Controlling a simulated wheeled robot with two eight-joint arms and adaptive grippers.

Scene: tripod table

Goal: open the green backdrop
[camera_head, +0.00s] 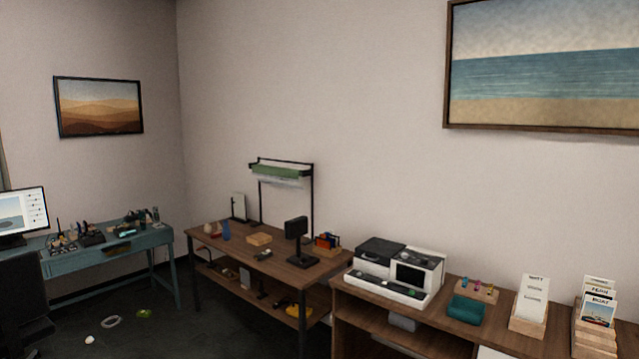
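The green backdrop (279,171) appears as a rolled green band near the top of a black stand at the back of the wooden table (222,244). A pale strip hangs just under the green roll. The black stand's frame (312,205) rises from the table against the wall. Neither of my grippers is in view.
A white-and-black machine (396,271) is on the wooden counter (455,318) at right. A teal desk (112,250) is at left. Small items lie on the dark floor (185,327).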

